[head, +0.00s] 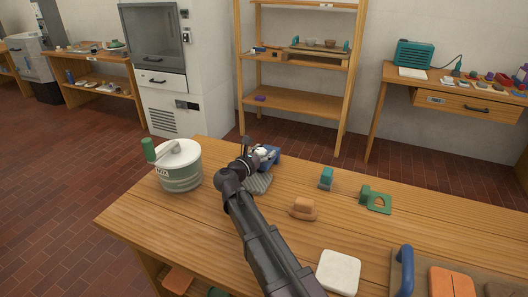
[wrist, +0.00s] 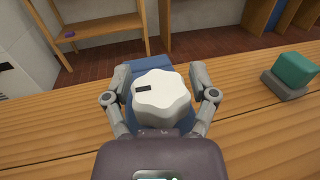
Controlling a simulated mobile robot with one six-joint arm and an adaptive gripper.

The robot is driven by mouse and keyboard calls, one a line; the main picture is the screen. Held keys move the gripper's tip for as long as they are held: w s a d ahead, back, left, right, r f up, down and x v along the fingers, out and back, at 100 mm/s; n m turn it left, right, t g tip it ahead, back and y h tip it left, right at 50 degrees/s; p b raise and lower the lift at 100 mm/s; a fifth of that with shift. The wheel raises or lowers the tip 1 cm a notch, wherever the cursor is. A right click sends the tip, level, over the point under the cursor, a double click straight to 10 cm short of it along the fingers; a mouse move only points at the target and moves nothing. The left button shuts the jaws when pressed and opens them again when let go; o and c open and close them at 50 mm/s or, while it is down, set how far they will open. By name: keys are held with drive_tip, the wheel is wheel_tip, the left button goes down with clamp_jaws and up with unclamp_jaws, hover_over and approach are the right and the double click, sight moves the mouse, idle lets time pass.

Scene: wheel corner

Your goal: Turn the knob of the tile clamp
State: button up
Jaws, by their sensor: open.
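The tile clamp shows as a blue body (head: 270,159) near the far edge of the table in the head view, partly hidden by my gripper (head: 252,158). In the wrist view its white lobed knob (wrist: 162,96), with a dark mark on its face, fills the middle. Blue parts (wrist: 150,63) show behind and beside the knob. My gripper (wrist: 161,92) is open, with one grey finger on the left of the knob and one on the right. I cannot tell whether either finger touches it.
A grey ribbed piece (head: 258,183) lies just in front of the clamp. A green-and-white pot (head: 181,172) stands to the left. A teal block (head: 327,176), an orange-brown block (head: 303,208) and a green piece (head: 376,199) stand to the right, with bare wood between them.

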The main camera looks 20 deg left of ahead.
drive_tip(key=c, duration=0.9)
drive_tip(key=shift+w+m+h, duration=0.1)
drive_tip(key=shift+m+h, duration=0.2)
drive_tip(key=shift+h, duration=0.1)
drive_tip(key=shift+g+h, duration=0.3)
drive_tip(key=shift+d+m+g+h, duration=0.15)
drive_tip(key=shift+m+g+h, duration=0.35)
drive_tip(key=shift+m+h, duration=0.45)
drive_tip(key=shift+s, duration=0.2)
drive_tip(key=o, duration=0.9)
